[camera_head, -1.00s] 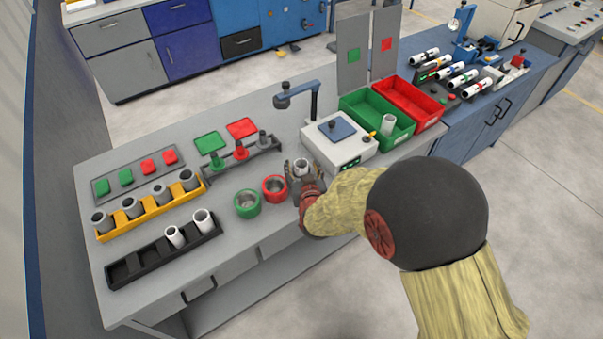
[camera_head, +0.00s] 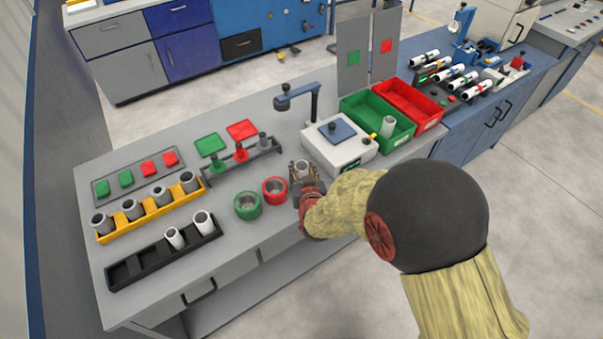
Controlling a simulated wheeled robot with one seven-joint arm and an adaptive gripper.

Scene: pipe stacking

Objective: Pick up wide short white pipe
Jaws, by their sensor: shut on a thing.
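My gripper (camera_head: 304,176) is over the table just right of the red ring. It is shut on a wide short white pipe (camera_head: 302,167), whose top shows between the fingers. The fingers and wrist hide the pipe's lower part, so I cannot tell whether it touches the table. Two other white pipes stand in the black rack (camera_head: 125,270): a narrower one (camera_head: 174,237) and a wider one (camera_head: 203,222). Another white pipe (camera_head: 388,126) stands in the green bin (camera_head: 356,104).
A green ring (camera_head: 247,205) and a red ring (camera_head: 274,190) lie left of my gripper. A white device (camera_head: 338,146) stands close behind it. A yellow rack (camera_head: 150,216) of grey pipes is at left, and a red bin (camera_head: 428,112) at right.

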